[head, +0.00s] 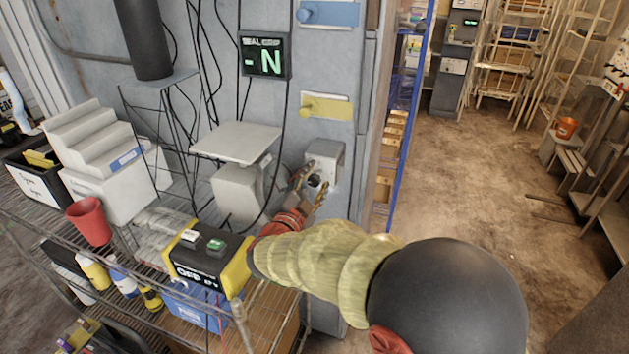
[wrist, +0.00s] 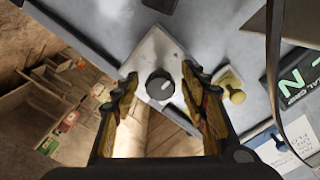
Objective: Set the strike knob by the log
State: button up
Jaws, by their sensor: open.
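The strike knob (wrist: 160,86) is a round dark knob with a pale mark on its face. It sits on a light grey box (head: 325,154) fixed to the grey wall panel. My gripper (head: 306,192) is open in front of this box. In the wrist view my gripper's fingers (wrist: 162,98) stand apart on either side of the knob, and I cannot tell whether they touch it. In the head view the fingers partly hide the knob. A dark display (head: 264,57) on the wall shows a green "-N". I see no log that I can name for sure.
A yellow plate with a knob (head: 326,107) and a blue plate with a knob (head: 329,13) are above the box. A wire rack holds a black and yellow box (head: 206,262) and a red cup (head: 89,221). Floor is open at right.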

jog(key=v, duration=1.2)
jog(key=w+d+r+n+y, duration=0.1)
jog(key=w+r+n+y, duration=0.25)
jog(key=r+y, duration=0.25)
jog(key=s+d+r+n+g+y, duration=0.1)
jog(key=s+d+n+g+y, duration=0.25)
jog(key=s+n, duration=0.2)
jog(key=s+d+f+n+g+h, duration=0.1)
jog(key=s+d+f+g, duration=0.3)
jog(key=s+d, duration=0.5)
jog(key=s+d+f+n+g+h, duration=0.2)
jog(key=s+d, duration=0.7)
jog(key=s, duration=0.7)
notch_tip(320, 180, down, 3)
jog(key=shift+d+f+n+g, duration=0.1)
jog(key=shift+d+n+g, duration=0.4)
jog(key=shift+g, duration=0.45)
jog(key=shift+a, duration=0.1)
